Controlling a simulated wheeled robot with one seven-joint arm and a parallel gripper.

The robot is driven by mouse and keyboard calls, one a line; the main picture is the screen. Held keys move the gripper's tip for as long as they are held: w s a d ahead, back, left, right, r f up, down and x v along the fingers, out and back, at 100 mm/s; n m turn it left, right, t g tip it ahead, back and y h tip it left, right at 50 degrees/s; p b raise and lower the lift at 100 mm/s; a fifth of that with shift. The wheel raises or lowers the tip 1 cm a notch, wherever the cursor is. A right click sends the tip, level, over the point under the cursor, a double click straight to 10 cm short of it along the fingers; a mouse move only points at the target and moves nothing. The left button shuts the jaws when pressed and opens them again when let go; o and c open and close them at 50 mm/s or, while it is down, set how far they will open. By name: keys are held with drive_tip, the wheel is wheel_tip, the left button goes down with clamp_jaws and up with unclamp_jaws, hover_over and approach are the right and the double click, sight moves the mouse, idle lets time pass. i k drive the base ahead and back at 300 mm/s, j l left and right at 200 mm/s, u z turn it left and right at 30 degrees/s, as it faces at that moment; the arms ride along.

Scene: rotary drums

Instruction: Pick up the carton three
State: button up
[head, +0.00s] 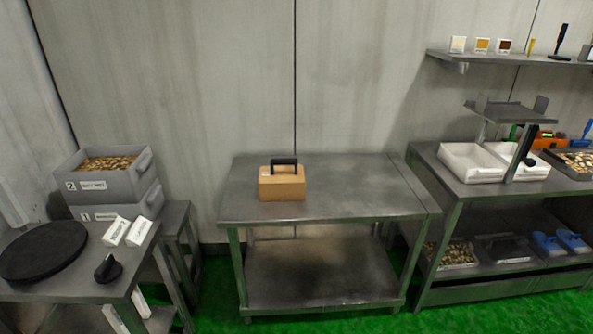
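A brown carton (282,187) sits on the top of the middle metal table (350,190), left of its centre and towards the back. A black handle-shaped piece (284,161) shows at its top. A small pale mark is on its upper left side, too small to read, so I cannot tell whether it bears a three. My gripper is not in view.
Stacked grey crates (115,184), marked 2 and 1, stand at left. The left table holds a black disc (42,250), two white packs (116,231) and a black knob (108,268). White trays (470,163) stand at right. Green floor shows before the middle table.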

sight(277, 182)
drive_tip(key=i+l+u, duration=0.3)
drive_tip(key=i, duration=0.2)
drive_tip(key=i+l+u, duration=0.3)
drive_tip(key=i, duration=0.2)
drive_tip(key=i+l+u, duration=0.15)
drive_tip(key=i+u, duration=0.25)
drive_tip(key=i+l+u, duration=0.2)
drive_tip(key=u, duration=0.2)
drive_tip(key=i+l+u, duration=0.25)
drive_tip(key=u, duration=0.15)
drive_tip(key=i+u, duration=0.1)
drive_tip(key=i, duration=0.15)
